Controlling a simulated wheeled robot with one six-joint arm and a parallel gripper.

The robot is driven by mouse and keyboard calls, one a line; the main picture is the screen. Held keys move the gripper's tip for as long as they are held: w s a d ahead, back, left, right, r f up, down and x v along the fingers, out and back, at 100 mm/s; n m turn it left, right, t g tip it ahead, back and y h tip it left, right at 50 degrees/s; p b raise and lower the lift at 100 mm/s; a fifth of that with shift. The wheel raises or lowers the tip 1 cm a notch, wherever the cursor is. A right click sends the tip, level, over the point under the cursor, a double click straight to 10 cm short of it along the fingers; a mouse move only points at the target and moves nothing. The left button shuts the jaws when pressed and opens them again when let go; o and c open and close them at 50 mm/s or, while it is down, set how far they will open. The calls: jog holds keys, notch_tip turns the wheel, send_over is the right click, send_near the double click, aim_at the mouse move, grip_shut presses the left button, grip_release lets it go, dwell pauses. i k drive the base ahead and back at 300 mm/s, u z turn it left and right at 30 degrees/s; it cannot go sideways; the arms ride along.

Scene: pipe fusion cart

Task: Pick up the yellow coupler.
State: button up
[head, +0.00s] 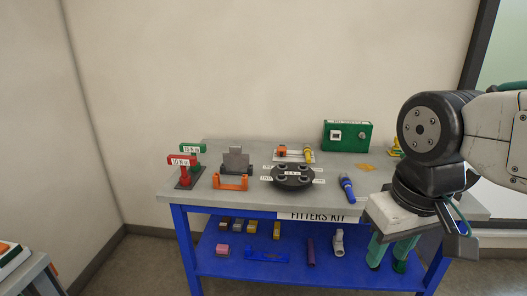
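A small yellow piece (308,153) that looks like the coupler sits at the right end of a pale rack at the back middle of the grey-topped cart (335,199). An orange piece (282,151) is at the rack's other end. Another yellow object (396,147) is at the back right, partly hidden by my arm. My gripper (458,243) hangs at the right, in front of the cart's right end and well apart from the rack.
A black round turntable (293,178), a blue tool (347,188), and an orange bracket (230,183) stand in front of the rack. A green box (347,136) is behind right. Red (184,170) and green stands are left. The blue lower shelf (325,273) holds several items.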

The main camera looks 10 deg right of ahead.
aim_at(307, 150)
jog(key=u, duration=0.1)
jog(key=i, duration=1.6)
jog(key=z, duration=0.75)
